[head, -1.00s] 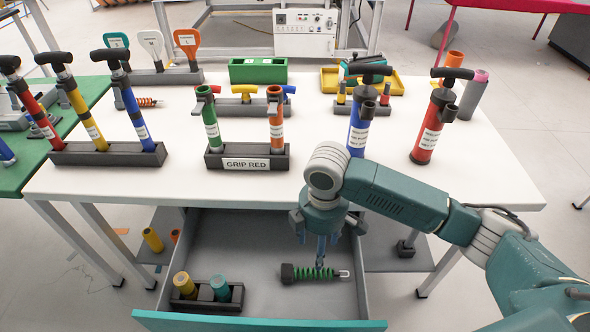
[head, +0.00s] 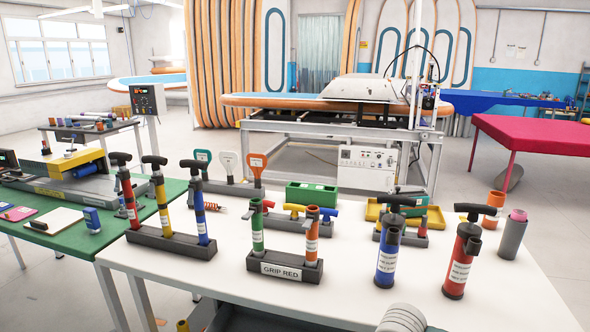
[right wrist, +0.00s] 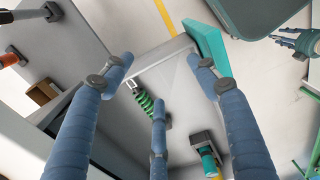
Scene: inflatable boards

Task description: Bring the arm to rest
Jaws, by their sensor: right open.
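My right gripper (right wrist: 159,84) is open and empty in the right wrist view, its blue fingers spread apart. Beyond the fingers, a green coil spring tool (right wrist: 146,101) lies in the open grey drawer with a teal front (right wrist: 207,48). The gripper does not touch the spring as far as I can see. In the head view only a pale rounded piece of my right arm shows at the bottom edge; the gripper is out of that frame. What looks like my left gripper (right wrist: 299,42) is partly in the right wrist view at the upper right, too small to judge.
A green table (head: 60,250) adjoins at left. A teal cylinder (right wrist: 208,160) sits in a holder in the drawer.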

